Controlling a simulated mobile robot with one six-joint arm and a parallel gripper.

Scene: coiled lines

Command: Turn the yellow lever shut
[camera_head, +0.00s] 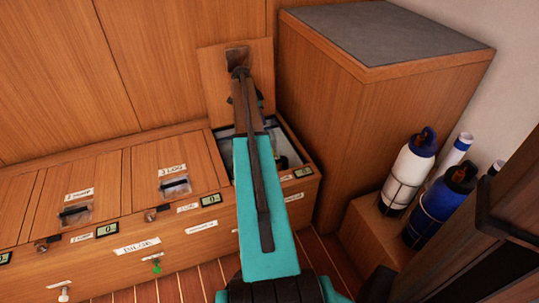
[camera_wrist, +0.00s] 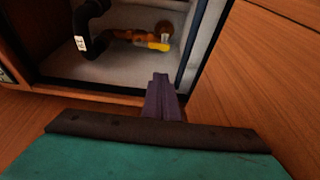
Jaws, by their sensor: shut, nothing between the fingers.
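The yellow lever (camera_wrist: 158,47) shows in the wrist view, inside an open locker. It sits at the right end of an orange-brown valve and pipe (camera_wrist: 128,36), near the locker's right wall, and points to the right. My gripper (camera_wrist: 160,80) is shut and empty. Its tips appear at the locker's front edge, below the lever in the picture, with a visible gap between them. In the head view the open locker (camera_head: 305,180) is at the right end of the bench. My arm covers much of its opening, and I cannot make out the lever there.
A black hose with a white tag (camera_wrist: 82,42) is left of the valve. The raised wooden lid (camera_head: 215,85) stands behind the opening. A tall wooden cabinet (camera_head: 330,130) is close on the right. Bottles (camera_head: 410,170) stand farther right. Closed lids (camera_head: 145,160) lie left.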

